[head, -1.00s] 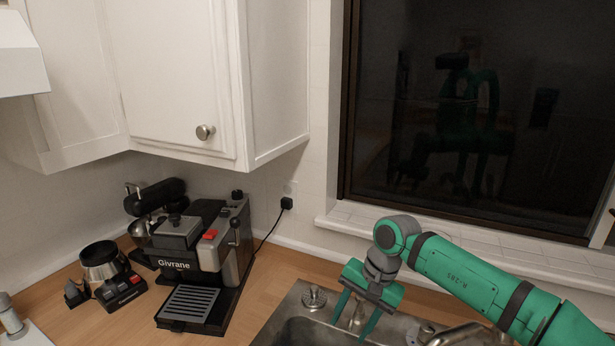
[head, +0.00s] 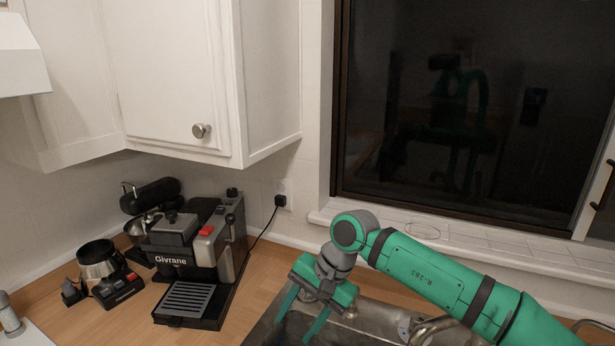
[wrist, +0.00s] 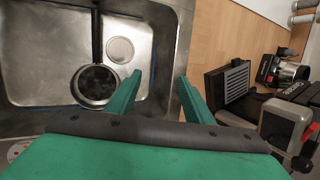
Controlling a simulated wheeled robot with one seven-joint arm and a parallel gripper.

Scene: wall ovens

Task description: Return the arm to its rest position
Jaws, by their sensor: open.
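My gripper (head: 302,318) is at the lower middle of the head view, with its two green fingers spread apart and pointing down. It is open and nothing shows between the fingers. My green arm reaches in from the lower right, over the counter and sink. In the wrist view my gripper (wrist: 160,92) shows its fingers apart, above the sink's right edge and the wooden counter.
The metal sink (wrist: 30,90) lies below, with a dark round pan (wrist: 95,86) in it. An espresso machine (head: 190,262) stands left of my gripper. A faucet (head: 432,328) is close to the arm. White cabinets (head: 175,75) hang above; a dark window (head: 470,110) is behind.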

